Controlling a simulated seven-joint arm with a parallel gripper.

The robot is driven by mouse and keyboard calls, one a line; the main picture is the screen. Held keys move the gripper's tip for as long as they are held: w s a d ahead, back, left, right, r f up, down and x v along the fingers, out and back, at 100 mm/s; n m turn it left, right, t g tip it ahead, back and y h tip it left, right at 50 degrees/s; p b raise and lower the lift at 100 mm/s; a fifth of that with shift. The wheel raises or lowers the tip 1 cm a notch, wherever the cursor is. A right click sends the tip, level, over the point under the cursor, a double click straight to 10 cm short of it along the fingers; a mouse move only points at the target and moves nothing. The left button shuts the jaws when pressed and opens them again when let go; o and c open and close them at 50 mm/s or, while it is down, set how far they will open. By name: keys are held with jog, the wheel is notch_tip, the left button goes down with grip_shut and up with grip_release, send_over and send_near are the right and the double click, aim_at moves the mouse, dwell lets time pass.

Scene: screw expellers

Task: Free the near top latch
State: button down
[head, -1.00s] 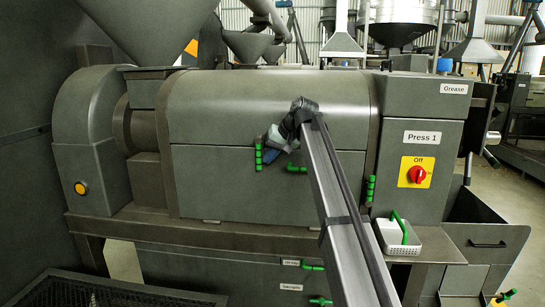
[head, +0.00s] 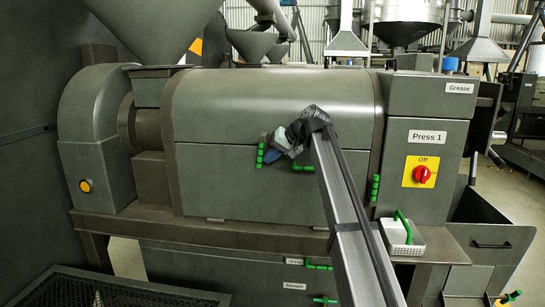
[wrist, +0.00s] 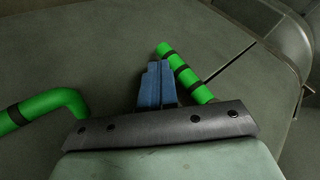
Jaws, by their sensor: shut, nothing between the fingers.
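Two banded green latches show on the front cover of Press 1 in the head view, one on the left (head: 261,155) and one on the right (head: 375,188). I cannot tell for sure which is the near top latch. My gripper (head: 271,153) is just right of the left latch, its blue fingers shut and empty. In the wrist view the blue fingers (wrist: 157,85) are together, beside a slanted green banded latch (wrist: 185,72). I cannot tell whether they touch it. A thin dark rod or slit shows beside that latch.
A bent green handle (head: 301,168), partly behind my wrist, also shows in the wrist view (wrist: 45,106). A white tray (head: 405,240) with a green handle stands on the ledge. A red switch on a yellow plate (head: 421,173), marked Off, is to the right. More green handles are below.

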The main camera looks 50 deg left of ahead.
aim_at(261, 156)
jog(key=shift+s+a+f+m+g+y, duration=0.15)
jog(key=shift+s+a+m+g+y, duration=0.05)
jog(key=shift+s+a+g+y, duration=0.5)
jog(key=shift+s+a+f+m+g+y, duration=0.1)
jog(key=shift+s+a+m+g+y, duration=0.1)
jog(key=shift+s+a+g+y, duration=0.75)
jog(key=shift+s+g+y, duration=0.05)
jog(key=shift+y, duration=0.5)
jog(key=g+y, duration=0.1)
jog(key=s+a+r+m+g+y, duration=0.1)
jog(key=y, duration=0.1)
jog(key=shift+s+a+r+y, duration=0.1)
jog(key=shift+s+a+y, duration=0.1)
jog(key=shift+y, duration=0.1)
jog(key=shift+s+a+r+m, duration=0.25)
jog(key=shift+a+r+m, duration=0.05)
jog(key=shift+r, duration=0.1)
jog(key=shift+s+a+r+g+y, duration=0.15)
jog(key=shift+r+g+y, duration=0.2)
jog(key=shift+y, duration=0.25)
